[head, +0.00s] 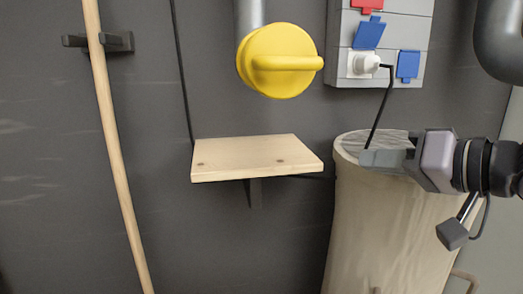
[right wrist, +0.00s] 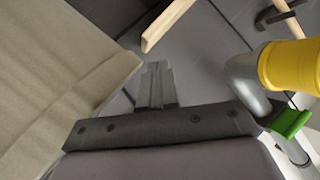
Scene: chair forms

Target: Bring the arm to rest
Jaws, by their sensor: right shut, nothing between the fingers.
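My right arm (head: 480,165) comes in from the right in the head view. Its gripper (head: 372,158) points left, in front of the upper part of a beige cylindrical bin. The right wrist view shows its fingers (right wrist: 157,75) together and empty. I cannot tell whether the gripper touches the bin. My left gripper is not in view.
The beige bin (head: 375,225) stands close to my right gripper. A wooden shelf (head: 255,157), a yellow valve handle (head: 280,62) and a grey socket box (head: 405,30) with a plugged cable are on the wall. A wooden pole (head: 115,150) leans at left.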

